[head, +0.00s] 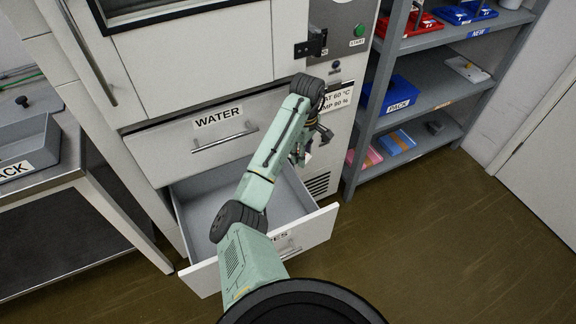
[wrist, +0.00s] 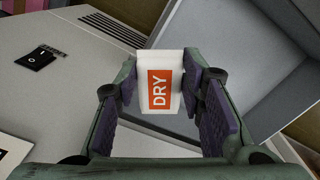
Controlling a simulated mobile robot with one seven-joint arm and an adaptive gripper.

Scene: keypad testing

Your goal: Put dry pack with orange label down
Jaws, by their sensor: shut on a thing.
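The dry pack (wrist: 158,92) is a small white packet with an orange label reading DRY. My gripper (wrist: 160,85) is shut on it, with one finger on each side, in the wrist view. In the head view my gripper (head: 303,148) hangs over the right part of the open lower drawer (head: 190,208). Only a small pale bit of the pack shows there, beside the fingers. The drawer's grey inside shows on the right of the wrist view (wrist: 268,85). My arm hides part of the drawer's inside and its front label.
The closed WATER drawer (head: 160,148) is above the open one. A shelf unit (head: 440,92) at right holds a blue PACK bin (head: 390,96) and coloured packs. A metal bench (head: 70,182) with a grey tray (head: 30,148) stands at left. The floor at right is clear.

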